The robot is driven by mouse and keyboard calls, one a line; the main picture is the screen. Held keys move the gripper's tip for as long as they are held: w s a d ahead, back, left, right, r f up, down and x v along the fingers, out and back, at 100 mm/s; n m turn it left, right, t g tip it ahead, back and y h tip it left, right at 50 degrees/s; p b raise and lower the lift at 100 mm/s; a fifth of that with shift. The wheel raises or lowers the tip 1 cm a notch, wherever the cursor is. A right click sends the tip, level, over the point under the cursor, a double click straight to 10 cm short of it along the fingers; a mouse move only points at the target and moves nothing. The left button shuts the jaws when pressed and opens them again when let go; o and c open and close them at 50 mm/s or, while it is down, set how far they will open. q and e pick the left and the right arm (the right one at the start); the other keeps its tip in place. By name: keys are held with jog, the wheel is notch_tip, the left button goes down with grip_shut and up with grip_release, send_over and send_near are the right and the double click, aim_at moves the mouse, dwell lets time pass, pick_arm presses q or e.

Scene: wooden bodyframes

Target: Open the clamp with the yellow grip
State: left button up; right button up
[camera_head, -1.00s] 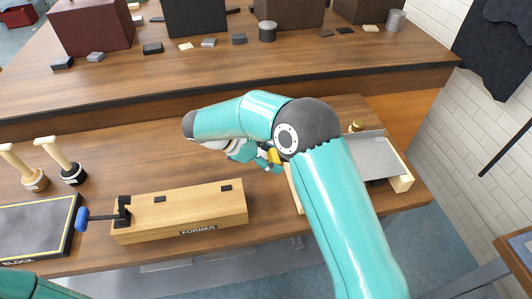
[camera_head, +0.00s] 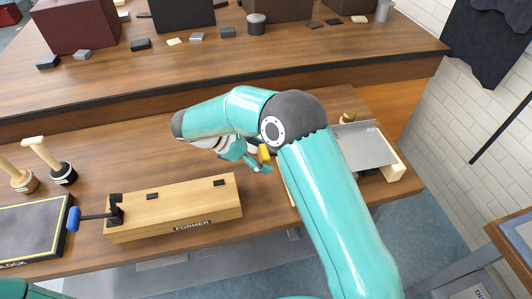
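The yellow grip (camera_head: 264,153) shows as a small patch beside the elbow of my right arm. The rest of its clamp is hidden behind the arm. My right gripper (camera_head: 257,164) is at the yellow grip, its teal fingers just left of and below it. The arm partly covers the fingers, so I cannot tell whether they touch or close on the grip. Only a teal piece of my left arm shows at the bottom left corner; its gripper is out of view.
A wooden FORMER block (camera_head: 180,205) with a blue-handled clamp (camera_head: 75,219) lies left of my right arm. A dark BLOCK board (camera_head: 30,232) and two wooden-handled tools (camera_head: 50,160) are at the left. A metal plate (camera_head: 364,146) on wood is at the right.

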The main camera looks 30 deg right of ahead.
jog(key=shift+r, duration=0.1)
jog(key=v, duration=1.1)
jog(key=shift+a+r, duration=0.2)
jog(key=shift+a, duration=0.15)
jog(key=shift+w, duration=0.15)
jog(key=shift+r, duration=0.1)
